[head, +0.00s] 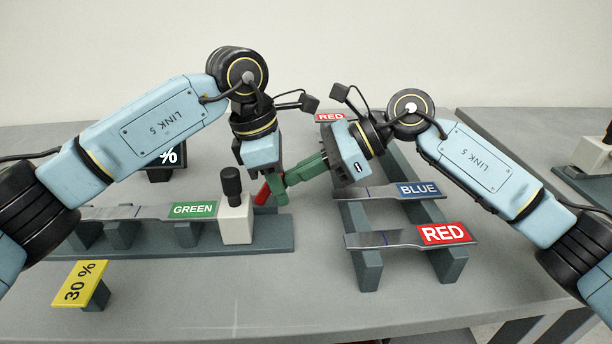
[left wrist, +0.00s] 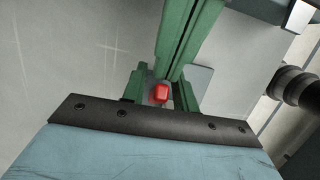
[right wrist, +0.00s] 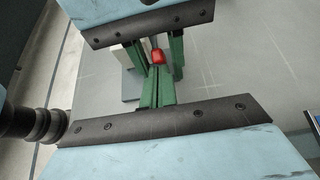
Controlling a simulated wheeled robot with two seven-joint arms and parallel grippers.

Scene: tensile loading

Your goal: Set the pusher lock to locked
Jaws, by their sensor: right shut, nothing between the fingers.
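The white block (head: 236,222) with a black knob (head: 231,181) on top stands on the grey rail of the left fixture. A small red piece (head: 262,193), perhaps the pusher lock's lever, is just right of it. My left gripper (head: 275,192) points down there, its green fingers apart. The red piece (left wrist: 160,93) shows between those fingers, apparently with gaps on both sides. My right gripper (head: 280,185) is shut and empty, its fingertips close to the red piece (right wrist: 158,56) and the left fingers. I cannot tell whether they touch it. The lock's setting is hidden.
A metal specimen with a GREEN label (head: 193,210) lies on the left fixture. BLUE (head: 418,190) and RED (head: 443,234) specimens lie across a dark rack at right; another RED label (head: 330,117) is behind. A yellow 30 % sign (head: 80,284) stands front left. The front middle table is clear.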

